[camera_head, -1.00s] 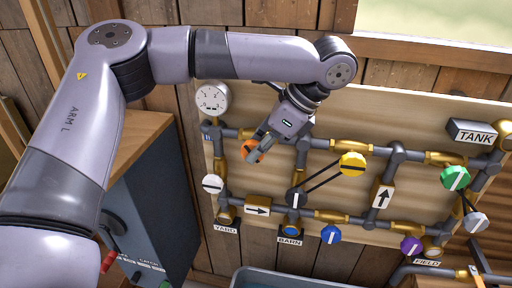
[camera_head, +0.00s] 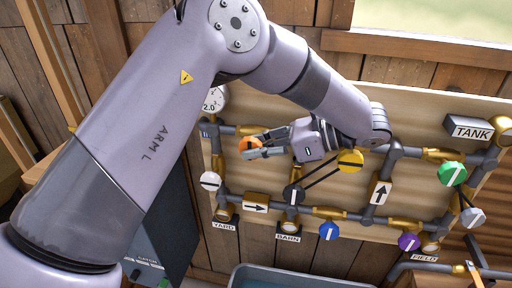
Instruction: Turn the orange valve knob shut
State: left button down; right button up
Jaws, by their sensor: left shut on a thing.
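The orange valve knob (camera_head: 247,143) sits on the upper left pipe of the board, right of the gauge. My left gripper (camera_head: 258,148) reaches it from the right, its fingers lying nearly level, and is shut on the knob. The fingers cover part of the knob, and its pointer line cannot be made out. My right gripper is not in view.
The wooden board (camera_head: 420,110) carries pipes and other knobs: yellow (camera_head: 350,161), white (camera_head: 210,181), blue (camera_head: 328,231), purple (camera_head: 409,242) and green (camera_head: 453,174). The gauge (camera_head: 215,98) is partly behind my arm. A blue tub (camera_head: 300,274) stands below.

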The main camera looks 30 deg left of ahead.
pick_arm(q)
jog(key=shift+f, duration=0.15)
jog(key=c, duration=1.6)
grip_release()
jog(key=shift+o, duration=0.2)
